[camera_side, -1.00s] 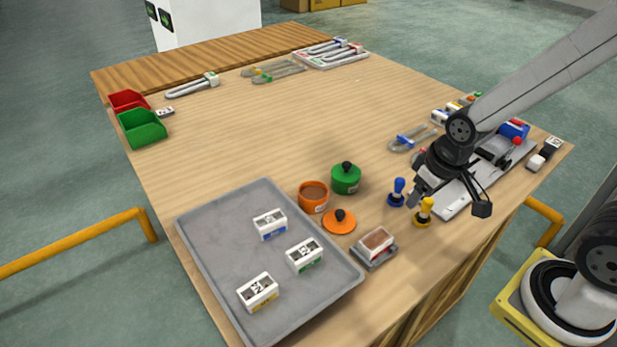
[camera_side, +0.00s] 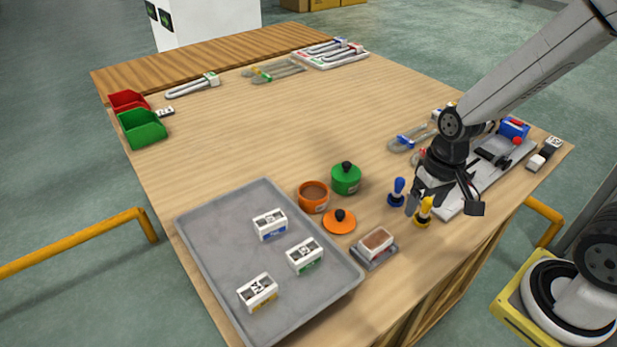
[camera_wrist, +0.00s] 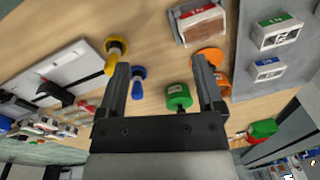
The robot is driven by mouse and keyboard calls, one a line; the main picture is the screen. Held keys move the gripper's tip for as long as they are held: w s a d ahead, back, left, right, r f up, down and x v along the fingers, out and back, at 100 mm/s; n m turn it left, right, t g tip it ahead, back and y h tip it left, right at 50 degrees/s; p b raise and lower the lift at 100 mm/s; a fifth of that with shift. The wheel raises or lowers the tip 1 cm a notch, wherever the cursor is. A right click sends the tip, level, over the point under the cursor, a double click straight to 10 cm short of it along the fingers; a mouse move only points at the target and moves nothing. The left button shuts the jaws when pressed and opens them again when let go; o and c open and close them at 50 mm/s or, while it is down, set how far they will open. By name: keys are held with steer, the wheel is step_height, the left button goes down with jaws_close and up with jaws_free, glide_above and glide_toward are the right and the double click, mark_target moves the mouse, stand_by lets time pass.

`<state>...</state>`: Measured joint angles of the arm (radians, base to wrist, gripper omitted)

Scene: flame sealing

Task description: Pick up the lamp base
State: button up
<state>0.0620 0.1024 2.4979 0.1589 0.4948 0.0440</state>
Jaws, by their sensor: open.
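My gripper (camera_side: 443,203) is open and empty, above the right front of the table, close to the yellow-handled piece (camera_side: 424,211) and the blue-handled piece (camera_side: 397,192). In the wrist view, my gripper (camera_wrist: 161,75) has the blue-handled piece (camera_wrist: 138,82) between its fingers and the yellow-handled piece (camera_wrist: 115,55) outside the left finger. I cannot tell which object is the lamp base. An orange open pot (camera_side: 313,197) stands beside a loose orange lid (camera_side: 339,221) and a green lidded pot (camera_side: 346,178). My gripper partly hides a grey board (camera_side: 459,206) behind it.
A grey tray (camera_side: 213,263) with three labelled white boxes fills the front left. A small block with a brown top (camera_side: 376,242) sits near the front edge. Red (camera_side: 128,101) and green (camera_side: 141,127) bins stand at the far left. The table's middle is clear.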

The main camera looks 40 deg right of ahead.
steer(key=w+a+f+m+y, duration=0.1)
steer(key=w+m+y, duration=0.4)
steer(key=m+y, duration=0.7)
steer(key=a+m, duration=0.1)
steer(key=m, duration=0.2)
steer(key=shift+w+a+f+g+y, duration=0.2)
steer(key=shift+f+g+y, duration=0.1)
steer(key=shift+y, duration=0.1)
glide_toward(364, 246)
steer(key=shift+x, duration=1)
steer(key=shift+w+r, duration=0.1)
steer(key=shift+f, duration=0.4)
steer(key=shift+x, duration=2.5)
